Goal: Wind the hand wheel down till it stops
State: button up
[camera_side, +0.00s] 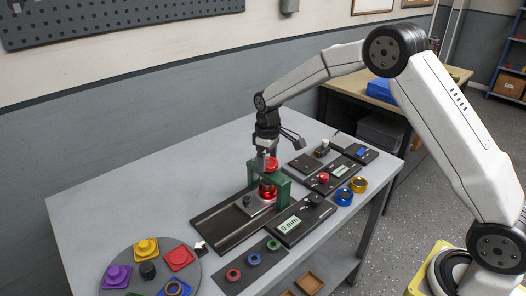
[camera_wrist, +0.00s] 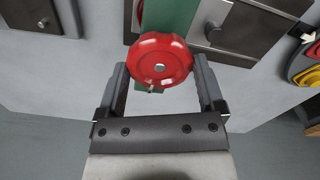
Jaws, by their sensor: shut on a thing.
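The red hand wheel (camera_wrist: 161,58) sits on top of a green press frame (camera_side: 284,186), which stands on a dark base plate on the table. In the wrist view my gripper (camera_wrist: 160,72) has one finger on each side of the wheel and is shut on its rim. In the side view my gripper (camera_side: 268,150) points down onto the wheel (camera_side: 272,164) from above. A red and metallic part (camera_side: 267,189) sits inside the frame below the wheel. A display box (camera_side: 289,225) in front of the press reads "0 mm".
A round grey tray (camera_side: 120,285) with coloured blocks lies at the front left. A strip with several coloured rings (camera_side: 253,259) lies at the front. Blue and gold rings (camera_side: 344,196) and dark control panels (camera_side: 325,178) are close on the press's right. The table's left part is clear.

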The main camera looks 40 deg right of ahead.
aim_at(268, 161)
jog(key=m, duration=1)
jog(key=shift+d, duration=0.1)
jog(key=shift+m, duration=0.3)
jog(key=o, duration=1)
jog(key=shift+r, duration=0.15)
jog(key=shift+r, duration=3.85)
